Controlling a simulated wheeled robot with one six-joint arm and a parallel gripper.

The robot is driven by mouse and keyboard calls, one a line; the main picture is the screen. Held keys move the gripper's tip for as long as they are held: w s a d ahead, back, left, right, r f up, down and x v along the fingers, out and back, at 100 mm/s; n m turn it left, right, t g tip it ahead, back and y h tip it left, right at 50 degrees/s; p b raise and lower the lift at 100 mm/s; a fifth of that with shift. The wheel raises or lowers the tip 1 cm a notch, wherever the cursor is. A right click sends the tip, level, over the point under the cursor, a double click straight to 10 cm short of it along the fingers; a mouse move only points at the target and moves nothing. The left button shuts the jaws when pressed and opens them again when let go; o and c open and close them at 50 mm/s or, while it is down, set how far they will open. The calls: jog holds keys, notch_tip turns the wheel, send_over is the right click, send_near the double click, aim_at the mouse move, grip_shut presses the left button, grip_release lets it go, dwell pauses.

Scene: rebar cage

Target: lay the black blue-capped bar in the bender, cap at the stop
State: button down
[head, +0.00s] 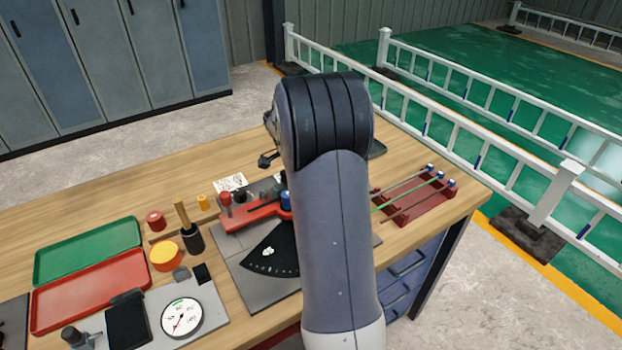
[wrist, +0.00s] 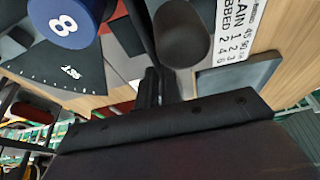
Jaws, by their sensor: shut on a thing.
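The red bender (head: 262,213) stands on a grey plate on the bench, with a black fan-shaped angle scale (head: 270,255) in front. A blue piece (head: 286,200) shows at the bender's right, beside my arm. In the wrist view a blue piece marked 8 (wrist: 62,15) is close at top left; I cannot tell whether it is a bar's cap. My gripper (wrist: 160,88) shows in the wrist view, shut on what looks like a dark bar (wrist: 142,28). In the head view my arm hides it. The bar's ends and their relation to the stop are unclear.
A red rack (head: 425,207) at the bench's right end holds blue-capped bars, one of them green. Green (head: 90,248) and red (head: 92,290) trays, a dial gauge (head: 182,318) and small tools lie at left. White railings (head: 450,125) stand behind the bench.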

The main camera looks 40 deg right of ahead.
jog(key=shift+d, duration=0.45)
jog(key=c, duration=1.5)
grip_release()
jog(key=v, duration=1)
jog(key=shift+r, duration=0.4)
jog(key=shift+a+r, duration=0.1)
jog(key=shift+a, duration=0.05)
notch_tip(320, 180, up, 6)
jog(key=p, duration=0.4)
jog(key=shift+p, duration=0.35)
